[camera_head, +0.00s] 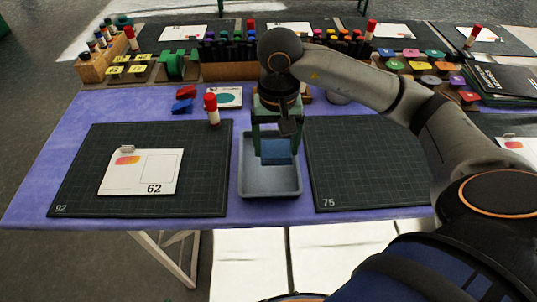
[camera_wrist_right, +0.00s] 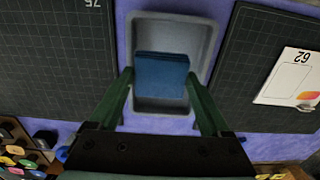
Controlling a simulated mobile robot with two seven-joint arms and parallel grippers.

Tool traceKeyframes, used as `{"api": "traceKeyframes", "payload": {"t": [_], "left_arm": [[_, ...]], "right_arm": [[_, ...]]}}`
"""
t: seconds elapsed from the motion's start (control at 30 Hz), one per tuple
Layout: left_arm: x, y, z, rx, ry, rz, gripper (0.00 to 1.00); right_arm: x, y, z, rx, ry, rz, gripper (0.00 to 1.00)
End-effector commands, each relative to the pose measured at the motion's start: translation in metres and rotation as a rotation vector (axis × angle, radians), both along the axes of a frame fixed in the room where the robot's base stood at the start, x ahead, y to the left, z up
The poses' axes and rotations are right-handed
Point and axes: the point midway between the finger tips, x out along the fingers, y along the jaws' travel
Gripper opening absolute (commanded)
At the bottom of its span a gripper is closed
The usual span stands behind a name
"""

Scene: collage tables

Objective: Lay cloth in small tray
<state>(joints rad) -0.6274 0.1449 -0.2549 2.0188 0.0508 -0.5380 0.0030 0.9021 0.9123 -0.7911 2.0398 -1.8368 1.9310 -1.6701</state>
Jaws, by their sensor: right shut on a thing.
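The small grey tray (camera_head: 270,187) lies on the purple-covered table between two dark cutting mats. The blue folded cloth (camera_head: 276,153) is held flat over the tray, within its outline; whether it touches the tray floor I cannot tell. My right gripper (camera_head: 277,146) points down over the tray with its green fingers on either side of the cloth, shut on it. In the right wrist view the cloth (camera_wrist_right: 161,75) sits between the fingertips (camera_wrist_right: 160,85), inside the tray rim (camera_wrist_right: 176,20). My left gripper is not in view.
The left mat (camera_head: 85,185) carries a white card (camera_head: 141,172) marked 62. The right mat (camera_head: 365,165) looks bare where it shows. A red-capped glue stick (camera_head: 212,110) stands behind the tray, near blue and red pieces (camera_head: 184,99). Crowded racks line the back.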

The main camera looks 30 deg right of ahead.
Motion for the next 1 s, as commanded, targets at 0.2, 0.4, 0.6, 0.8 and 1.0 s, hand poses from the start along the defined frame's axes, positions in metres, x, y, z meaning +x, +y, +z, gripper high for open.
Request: {"api": "traceKeyframes", "payload": {"t": [0.2,0.4,0.6,0.8,1.0], "left_arm": [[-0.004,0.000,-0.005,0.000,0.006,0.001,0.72],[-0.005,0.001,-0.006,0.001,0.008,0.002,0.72],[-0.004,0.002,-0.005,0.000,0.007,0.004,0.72],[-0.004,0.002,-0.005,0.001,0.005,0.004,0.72],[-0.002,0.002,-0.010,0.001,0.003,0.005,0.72]], "right_arm": [[0.025,-0.003,-0.032,0.001,0.002,-0.001,0.29],[0.033,-0.004,-0.042,0.000,0.001,-0.001,0.29],[0.034,-0.004,-0.070,0.000,0.004,0.000,0.29],[0.035,-0.004,-0.073,-0.001,-0.001,0.001,0.29],[0.035,-0.004,-0.078,-0.001,-0.001,0.000,0.29]]}}
